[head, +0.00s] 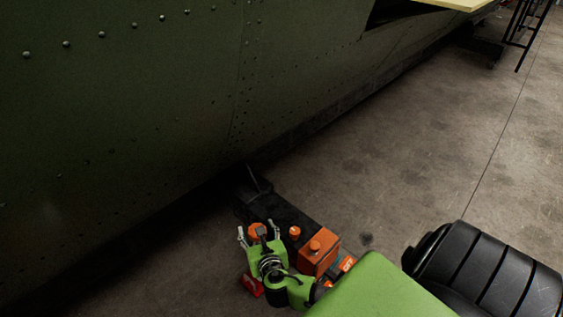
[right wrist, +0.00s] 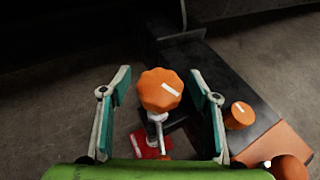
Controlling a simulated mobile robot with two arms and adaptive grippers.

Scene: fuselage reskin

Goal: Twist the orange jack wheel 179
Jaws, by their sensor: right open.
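The orange jack wheel (right wrist: 158,92) has a scalloped rim and a white mark on top. In the right wrist view it stands on a metal stem, between and slightly beyond the two fingers of my right gripper (right wrist: 160,100). The fingers are spread with a gap on each side of the wheel. In the head view the wheel (head: 257,231) shows partly, behind my right gripper (head: 258,234) at the lower middle. My left gripper is not in view.
A dark jack base (head: 290,212) lies under the green riveted fuselage (head: 130,110). It carries a smaller orange knob (right wrist: 239,116) and an orange box (head: 319,250). A red part (right wrist: 150,145) sits below the wheel.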

